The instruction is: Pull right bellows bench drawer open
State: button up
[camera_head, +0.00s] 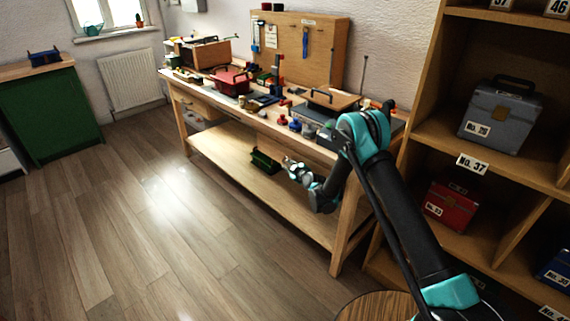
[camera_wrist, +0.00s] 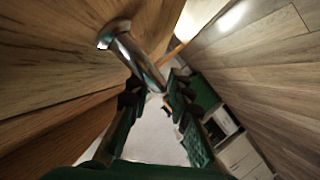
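The workbench (camera_head: 262,125) stands along the wall in the head view. My gripper (camera_head: 298,172) is at its front, low under the right part of the top. In the wrist view, a shiny metal bar handle (camera_wrist: 138,58) stands off a wooden front (camera_wrist: 55,60), which I take for the right drawer. My gripper (camera_wrist: 152,95) has its two dark green and black fingers on either side of the far part of the bar. Whether they press on it is unclear. In the head view my arm and gripper hide the right drawer.
A lower shelf (camera_head: 255,190) with a green bin (camera_head: 265,160) lies under the bench. Tools and a red toolbox (camera_head: 230,80) crowd the top. A shelf unit (camera_head: 520,155) stands close on the right, a round wooden stool (camera_head: 375,307) in front. The floor (camera_head: 150,220) at left is clear.

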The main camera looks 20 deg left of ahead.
jog(key=shift+a, duration=0.1)
jog(key=shift+c, duration=0.5)
grip_shut()
